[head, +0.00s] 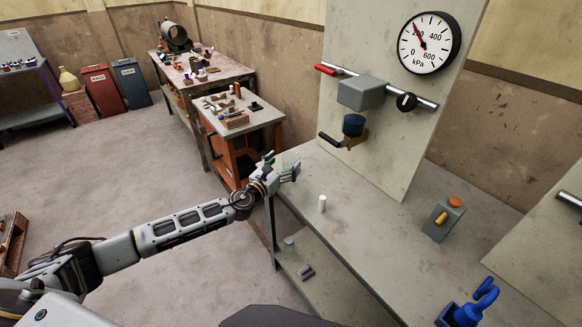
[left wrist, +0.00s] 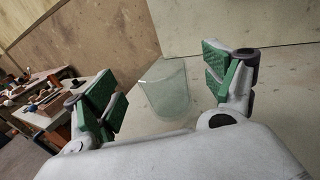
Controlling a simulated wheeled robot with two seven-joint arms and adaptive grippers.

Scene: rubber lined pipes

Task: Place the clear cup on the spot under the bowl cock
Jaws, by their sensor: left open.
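The clear cup (left wrist: 167,92) stands upright on the bench top in the left wrist view, between and just beyond the spread green-padded fingers of my left gripper (left wrist: 165,88). In the head view my left gripper (head: 281,165) is open at the near left corner of the bench; the cup is hard to make out there. The bowl cock, with a dark blue bowl (head: 353,125) and a black-handled brass cock (head: 349,138), hangs under a grey box on the upright panel, right of my gripper. I cannot make out a marked spot below it. My right gripper is out of view.
The bench top below the cock looks clear.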

